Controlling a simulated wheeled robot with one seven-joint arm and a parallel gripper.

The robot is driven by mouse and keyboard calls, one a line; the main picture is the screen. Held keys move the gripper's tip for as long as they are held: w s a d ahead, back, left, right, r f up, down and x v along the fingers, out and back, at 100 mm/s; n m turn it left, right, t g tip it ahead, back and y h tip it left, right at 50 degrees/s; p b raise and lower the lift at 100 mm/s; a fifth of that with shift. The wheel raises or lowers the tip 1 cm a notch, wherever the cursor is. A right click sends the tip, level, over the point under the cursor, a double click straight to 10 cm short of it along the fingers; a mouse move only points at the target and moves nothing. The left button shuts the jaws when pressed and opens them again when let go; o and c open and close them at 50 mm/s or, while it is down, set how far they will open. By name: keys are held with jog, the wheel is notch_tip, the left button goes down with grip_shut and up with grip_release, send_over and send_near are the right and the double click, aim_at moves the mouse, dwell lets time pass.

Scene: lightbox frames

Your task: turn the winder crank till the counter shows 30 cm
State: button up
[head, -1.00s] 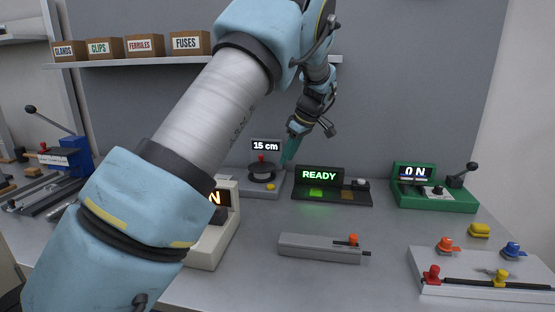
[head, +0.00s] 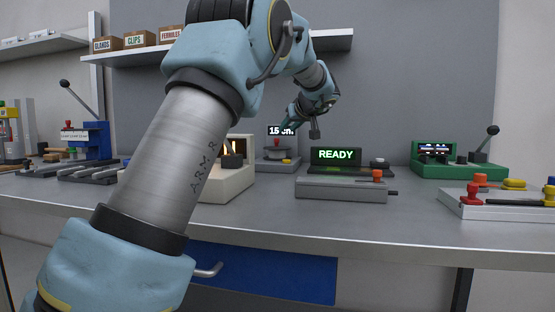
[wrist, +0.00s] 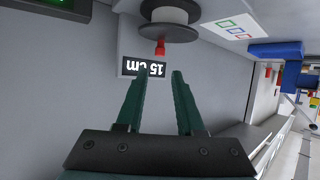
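The winder (head: 280,163) stands at the back of the bench, with a grey drum (head: 277,154) and a red crank knob (head: 277,142) on top. Its counter (head: 274,131) reads 15 cm; my gripper partly covers the digits in the head view. In the wrist view the counter (wrist: 143,67) appears upside down, with the red knob (wrist: 160,47) and the pale spool (wrist: 168,16) beyond. My gripper (wrist: 158,77) is open and empty, its green fingers apart, with the knob beyond the tips and not between them. In the head view my gripper (head: 286,126) hangs by the counter.
A box with a green READY display (head: 336,155) stands right of the winder, behind a grey block with an orange knob (head: 342,188). A green lever unit (head: 455,167) is further right.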

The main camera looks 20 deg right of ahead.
aim_at(277, 138)
jog(key=p+x, duration=0.1)
jog(key=x, duration=0.9)
jog(key=shift+w+p, duration=0.3)
jog(key=shift+w, duration=0.1)
grip_shut()
